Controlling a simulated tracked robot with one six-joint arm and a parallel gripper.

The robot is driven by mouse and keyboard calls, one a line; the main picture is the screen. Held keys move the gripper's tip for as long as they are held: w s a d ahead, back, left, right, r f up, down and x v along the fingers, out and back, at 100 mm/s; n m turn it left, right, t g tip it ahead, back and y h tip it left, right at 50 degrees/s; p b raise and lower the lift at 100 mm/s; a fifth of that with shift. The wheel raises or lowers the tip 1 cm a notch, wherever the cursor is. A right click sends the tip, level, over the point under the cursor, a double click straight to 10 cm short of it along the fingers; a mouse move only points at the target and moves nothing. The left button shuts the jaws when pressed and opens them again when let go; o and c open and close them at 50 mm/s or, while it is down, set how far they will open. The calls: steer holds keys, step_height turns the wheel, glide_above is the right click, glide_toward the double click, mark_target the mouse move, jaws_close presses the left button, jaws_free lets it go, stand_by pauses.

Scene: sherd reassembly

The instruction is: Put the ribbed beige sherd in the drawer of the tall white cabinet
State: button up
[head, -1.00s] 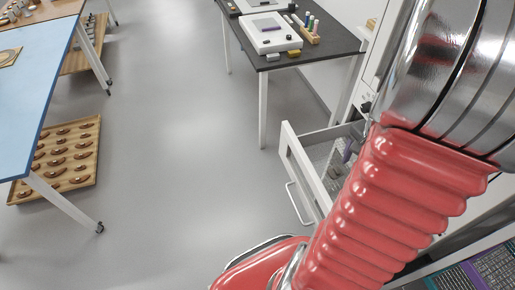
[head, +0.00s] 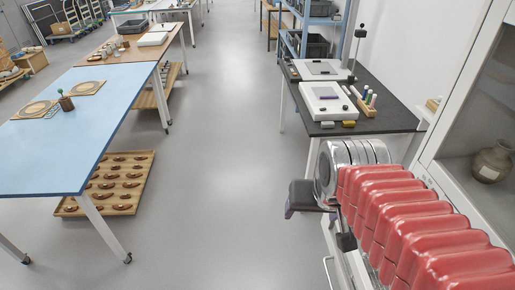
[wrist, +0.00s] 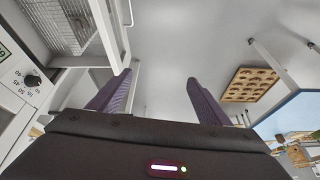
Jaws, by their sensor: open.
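The tall white cabinet (head: 446,137) stands at the right of the head view. Its drawer is pulled out; the white front (head: 337,242) shows beside my red-sleeved arm, which hides most of the inside. In the wrist view the open drawer (wrist: 99,23) is at upper left, with mesh-like walls. A dim brownish shape (wrist: 76,28) shows inside it; I cannot tell whether it is the ribbed beige sherd. I see the sherd clearly nowhere else. My gripper (head: 290,212) is outside the drawer, left of its front. In the wrist view my gripper (wrist: 161,88) is open and empty.
A dark table (head: 388,117) with a white device (head: 328,104) stands beyond the drawer. A blue-topped table (head: 60,140) is at left, with a wooden tray (head: 70,208) of sherds beneath. The grey floor between is clear. A jar (head: 490,163) stands behind the cabinet's glass.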

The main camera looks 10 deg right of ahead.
steer(key=s+a+r+n+t+y, duration=0.1)
steer(key=s+a+r+n, duration=0.1)
steer(key=a, duration=0.4)
steer(key=shift+r+n, duration=0.25)
steer(key=shift+n, duration=0.45)
steer(key=shift+s, duration=0.1)
steer(key=shift+c, duration=0.5)
